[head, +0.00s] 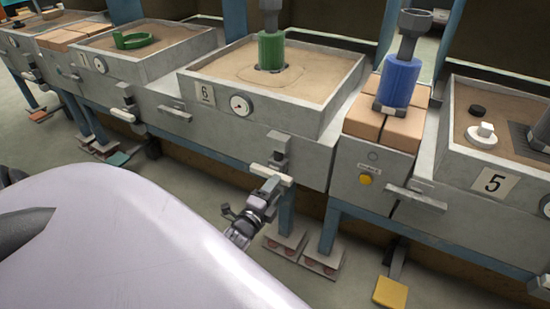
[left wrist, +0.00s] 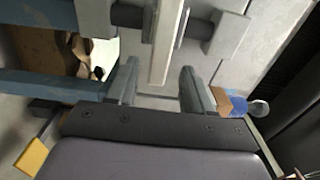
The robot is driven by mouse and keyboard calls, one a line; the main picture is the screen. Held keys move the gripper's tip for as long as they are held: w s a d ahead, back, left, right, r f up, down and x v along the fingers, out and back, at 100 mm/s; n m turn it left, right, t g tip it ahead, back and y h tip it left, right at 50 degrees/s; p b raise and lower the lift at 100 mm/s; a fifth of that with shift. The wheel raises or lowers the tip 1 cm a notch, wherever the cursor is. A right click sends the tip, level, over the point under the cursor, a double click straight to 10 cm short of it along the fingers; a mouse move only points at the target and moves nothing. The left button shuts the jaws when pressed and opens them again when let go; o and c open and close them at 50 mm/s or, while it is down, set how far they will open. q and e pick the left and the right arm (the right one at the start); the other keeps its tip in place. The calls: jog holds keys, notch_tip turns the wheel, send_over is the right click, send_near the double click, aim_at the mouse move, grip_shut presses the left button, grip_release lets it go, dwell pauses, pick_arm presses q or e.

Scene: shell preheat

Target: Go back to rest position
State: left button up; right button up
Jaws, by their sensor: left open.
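My left gripper (head: 268,190) is low in front of station 6, at the pale handle bar (head: 272,175) below its front. In the left wrist view, the fingers of my left gripper (left wrist: 160,88) stand apart, with the pale bar (left wrist: 166,45) reaching down toward the gap between them. I cannot tell if either finger touches the bar. Nothing is gripped. My right gripper is in neither view.
Station 6's sand box (head: 205,115) holds a green cylinder (head: 271,50). A blue cylinder (head: 398,82) stands on tan blocks (head: 375,128) to its right. Station 5 (head: 470,165) is at the far right. A yellow pedal (head: 390,293) and grey pedals (head: 322,258) are near the floor.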

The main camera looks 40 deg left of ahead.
pick_arm(q)
jog(key=shift+s, duration=0.15)
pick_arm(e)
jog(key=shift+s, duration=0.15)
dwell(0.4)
pick_arm(q)
jog(key=s+d+r+n+g+h, duration=0.25)
jog(key=s+d+n+g, duration=0.55)
jog(key=s, duration=0.5)
jog(key=s+d+r+n+g+h, duration=0.2)
jog(key=s+d+r+n+g, duration=0.3)
jog(key=s+d, duration=0.6)
jog(key=w+d+f+t+h, duration=0.3)
jog(key=w+d+t, duration=0.2)
jog(key=w+t, duration=0.15)
jog(key=s+a+r+y+p, duration=0.1)
jog(key=a+r+p, duration=0.3)
jog(key=r+p, duration=1)
jog(key=s+p, duration=0.1)
jog(key=p, duration=0.7)
jog(key=shift+s+a+r+g, duration=0.15)
jog(key=shift+r+g, duration=0.2)
jog(key=shift+r, duration=0.05)
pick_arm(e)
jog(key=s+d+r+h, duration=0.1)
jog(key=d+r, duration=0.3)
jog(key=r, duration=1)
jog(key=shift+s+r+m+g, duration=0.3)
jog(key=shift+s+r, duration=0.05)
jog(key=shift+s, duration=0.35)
